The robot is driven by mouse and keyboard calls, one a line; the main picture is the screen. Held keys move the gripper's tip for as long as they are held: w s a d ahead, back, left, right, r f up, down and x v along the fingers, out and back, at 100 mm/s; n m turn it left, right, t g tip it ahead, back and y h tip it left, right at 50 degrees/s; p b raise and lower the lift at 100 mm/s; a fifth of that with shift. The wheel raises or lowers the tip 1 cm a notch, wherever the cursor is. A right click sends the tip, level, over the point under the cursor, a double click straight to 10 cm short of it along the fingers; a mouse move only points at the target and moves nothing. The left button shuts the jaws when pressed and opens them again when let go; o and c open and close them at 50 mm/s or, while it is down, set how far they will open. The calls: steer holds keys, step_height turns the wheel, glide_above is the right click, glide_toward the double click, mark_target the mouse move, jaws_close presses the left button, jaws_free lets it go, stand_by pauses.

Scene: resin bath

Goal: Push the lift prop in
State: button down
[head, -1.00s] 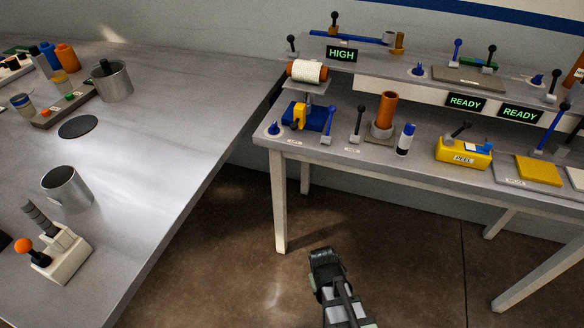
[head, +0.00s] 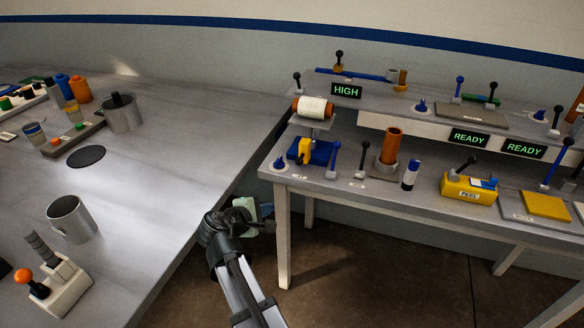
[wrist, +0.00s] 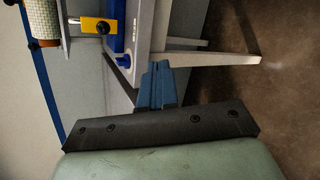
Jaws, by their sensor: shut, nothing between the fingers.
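The lift prop appears to be the yellow piece (head: 304,150) on the blue lift base (head: 322,154), at the left end of the right-hand bench. In the wrist view the yellow prop (wrist: 90,25) shows with a black knob at upper left. The lift's plate (head: 312,122) is raised and carries a white roll with orange ends (head: 316,107). My gripper (head: 270,227) is in front of and below that bench's left end, apart from the prop. In the wrist view its blue fingers (wrist: 155,84) are together and empty.
A blue knob (head: 279,163) sits at the bench corner beside the lift. A blue lever (head: 334,160) and a black lever (head: 363,160) stand to its right. A sign (head: 346,91) reads HIGH. The left table (head: 150,185) lies close left of my arm.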

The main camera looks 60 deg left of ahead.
step_height(320, 180, up, 5)
steer(key=w+a+n+t+y, duration=0.2)
steer(key=n, duration=1.1)
glide_toward(297, 159)
steer(key=x, duration=0.4)
steer(key=f+x, duration=0.1)
steer(key=x, duration=0.1)
steer(key=shift+w+d+f, duration=0.1)
steer(key=shift+w+d, duration=0.05)
steer(key=shift+d, duration=0.05)
steer(key=w+a, duration=0.3)
steer(key=v, duration=1.4)
steer(key=shift+f, duration=0.35)
